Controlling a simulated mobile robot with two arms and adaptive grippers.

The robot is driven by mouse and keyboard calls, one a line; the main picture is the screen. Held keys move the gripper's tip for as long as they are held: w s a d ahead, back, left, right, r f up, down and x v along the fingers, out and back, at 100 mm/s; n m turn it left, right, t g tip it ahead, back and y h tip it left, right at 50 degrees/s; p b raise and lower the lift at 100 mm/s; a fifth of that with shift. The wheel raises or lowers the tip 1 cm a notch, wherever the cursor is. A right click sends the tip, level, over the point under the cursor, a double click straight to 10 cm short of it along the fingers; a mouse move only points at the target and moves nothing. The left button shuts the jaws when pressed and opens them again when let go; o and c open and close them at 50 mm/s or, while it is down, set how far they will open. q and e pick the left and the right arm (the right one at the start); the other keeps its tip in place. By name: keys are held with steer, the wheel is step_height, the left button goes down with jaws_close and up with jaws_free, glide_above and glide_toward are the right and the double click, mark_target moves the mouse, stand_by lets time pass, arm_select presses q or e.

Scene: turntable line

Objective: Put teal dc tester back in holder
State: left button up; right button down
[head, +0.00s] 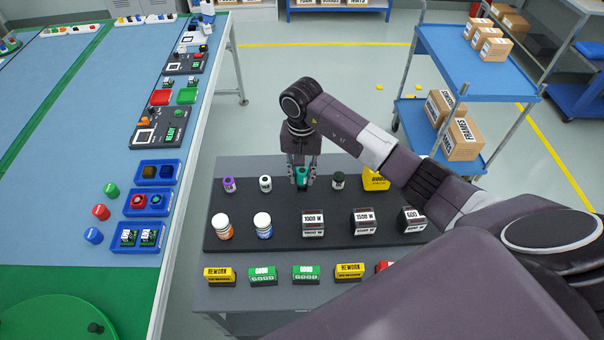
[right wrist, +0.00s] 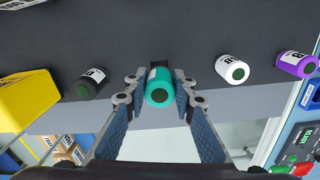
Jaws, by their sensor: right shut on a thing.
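The teal dc tester (head: 301,179) is in the back row of the dark stand (head: 285,205), between a white tester (head: 265,184) and a black tester (head: 338,181). My right gripper (head: 302,181) points down over it and is shut on it. In the right wrist view the teal tester (right wrist: 158,88) sits between the two fingers (right wrist: 158,95), its dark round end facing the camera. I cannot tell whether its base touches the stand. My left gripper is not in view.
A purple tester (head: 229,185) stands at the row's left and a yellow box (head: 376,179) at its right. White bottles (head: 262,226) and labelled blocks (head: 313,223) stand in front. A blue workbench (head: 60,140) is at left, a cart (head: 465,60) at back right.

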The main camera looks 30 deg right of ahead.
stand_by(0.8)
steer(key=shift+f+b, duration=1.35)
steer(key=shift+b, duration=0.45)
steer(key=c, duration=1.5)
jaws_free()
steer(key=shift+s+r, duration=0.1)
steer(key=shift+c, duration=0.2)
steer(key=shift+r, duration=0.35)
step_height(320, 180, up, 11)
steer(key=shift+r, duration=0.15)
